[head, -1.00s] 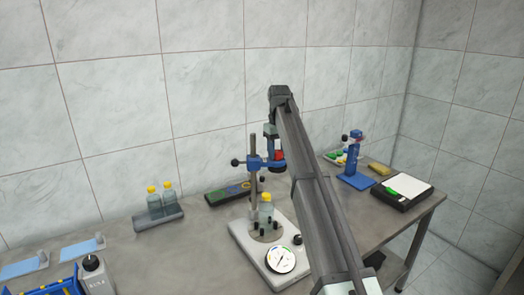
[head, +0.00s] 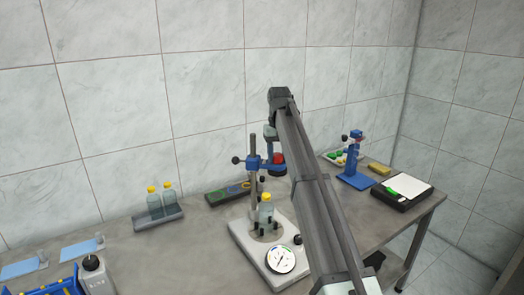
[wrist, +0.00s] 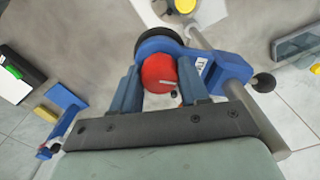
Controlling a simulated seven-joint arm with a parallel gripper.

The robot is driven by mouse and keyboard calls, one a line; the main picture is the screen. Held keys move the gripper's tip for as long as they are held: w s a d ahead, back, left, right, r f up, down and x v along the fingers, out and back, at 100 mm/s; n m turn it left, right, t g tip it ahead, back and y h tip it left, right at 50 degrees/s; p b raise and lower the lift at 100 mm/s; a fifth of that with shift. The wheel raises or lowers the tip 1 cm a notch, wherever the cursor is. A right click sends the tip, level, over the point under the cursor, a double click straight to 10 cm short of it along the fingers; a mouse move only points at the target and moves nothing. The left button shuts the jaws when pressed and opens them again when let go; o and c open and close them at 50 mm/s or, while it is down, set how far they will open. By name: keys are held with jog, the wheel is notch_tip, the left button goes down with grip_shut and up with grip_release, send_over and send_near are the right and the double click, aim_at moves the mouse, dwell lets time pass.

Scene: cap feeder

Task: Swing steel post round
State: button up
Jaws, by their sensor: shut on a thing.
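The steel post (head: 253,145) rises upright from the back of a pale base (head: 243,236). A blue arm (head: 263,163) is clamped on the post and carries a red knob (head: 278,158) above a dark round head (head: 278,171). My gripper (wrist: 160,82) is shut on the red knob; its two fingers lie on either side of it in the wrist view (wrist: 160,70). The post (wrist: 235,85) runs slantwise to the right of the fingers there. A bottle with a yellow cap (head: 265,197) stands upright among dark pegs on the base, below the arm.
A dial (head: 281,260) sits at the base's front. A rack with two yellow-capped bottles (head: 160,216) stands left. A dark tray with rings (head: 228,194) lies behind the post. The tiled wall is close behind.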

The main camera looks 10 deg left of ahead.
aim_at(274, 158)
jog(key=shift+s+m, duration=0.35)
jog(key=shift+m, duration=0.05)
jog(key=shift+s+a+m, duration=0.25)
jog(key=shift+s+m, duration=0.9)
jog(key=shift+m, duration=0.35)
jog(key=shift+s+a+m, duration=0.1)
jog(key=shift+s+m, duration=0.2)
jog(key=shift+m, duration=0.1)
jog(key=shift+s+a+m, duration=0.4)
jog(key=shift+s+m, duration=0.35)
jog(key=shift+m, duration=0.45)
jog(key=shift+s+a+m, duration=0.35)
jog(key=shift+s+m, duration=0.05)
jog(key=shift+m, duration=0.3)
jog(key=shift+s+a+m, duration=0.3)
jog(key=shift+s+m, duration=0.1)
jog(key=shift+m, duration=0.3)
